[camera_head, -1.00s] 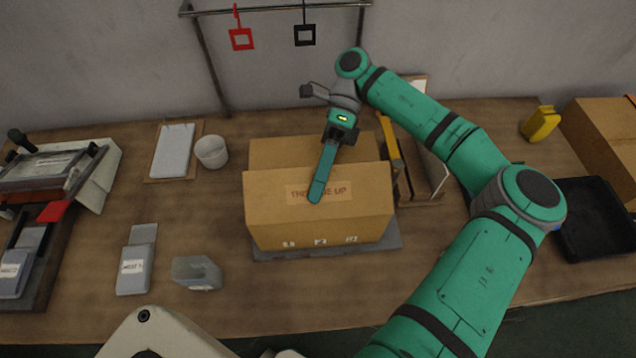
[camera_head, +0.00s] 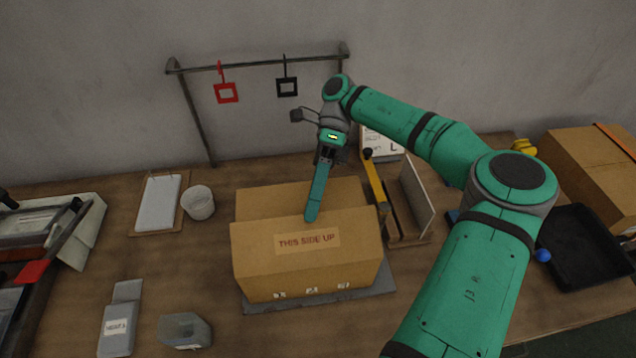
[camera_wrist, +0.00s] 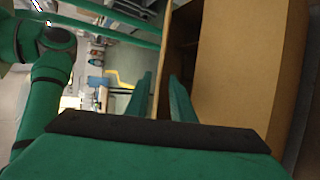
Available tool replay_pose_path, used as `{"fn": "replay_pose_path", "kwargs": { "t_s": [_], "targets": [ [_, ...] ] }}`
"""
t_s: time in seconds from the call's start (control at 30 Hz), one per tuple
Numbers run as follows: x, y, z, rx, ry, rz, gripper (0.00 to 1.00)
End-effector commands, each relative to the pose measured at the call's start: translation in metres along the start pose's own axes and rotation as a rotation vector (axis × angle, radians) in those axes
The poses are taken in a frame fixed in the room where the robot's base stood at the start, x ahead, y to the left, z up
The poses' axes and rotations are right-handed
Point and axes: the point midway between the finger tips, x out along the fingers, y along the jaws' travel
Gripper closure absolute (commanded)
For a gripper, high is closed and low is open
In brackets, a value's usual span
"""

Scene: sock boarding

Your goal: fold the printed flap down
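The cardboard box (camera_head: 262,288) sits on a grey plate (camera_head: 386,281) on the bench. Its printed flap (camera_head: 350,250) faces me, with "THIS SIDE UP" fully readable, and looks raised above the fold. A plain rear flap (camera_head: 262,203) shows behind it. My gripper (camera_head: 312,217) points down with its fingertips at the printed flap's upper edge, above the print. Contact cannot be told.
A yellow-handled tool (camera_head: 375,180) and an upright board (camera_head: 417,195) stand close right of the box. A white cup (camera_head: 198,203) and a clipboard (camera_head: 160,202) are at left. A black tray (camera_head: 585,250) lies far right.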

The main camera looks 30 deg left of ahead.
Motion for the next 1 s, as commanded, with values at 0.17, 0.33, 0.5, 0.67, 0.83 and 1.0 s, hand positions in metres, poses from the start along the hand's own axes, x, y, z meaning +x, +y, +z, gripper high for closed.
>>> {"fn": "replay_pose_path", "kwargs": {
  "t_s": [0.17,0.33,0.5,0.67,0.83,1.0],
  "targets": [
    [-0.021,0.000,0.001,0.005,0.002,-0.004,0.78],
    [-0.034,-0.001,0.001,0.005,0.004,0.003,0.78],
    [-0.043,0.000,0.001,0.003,0.002,0.001,0.78],
    [-0.048,0.000,0.000,0.001,-0.001,-0.001,0.78],
    [-0.048,0.000,0.000,0.000,-0.001,-0.001,0.78],
    [-0.048,-0.001,0.001,-0.001,-0.005,-0.001,0.95]
  ]
}}
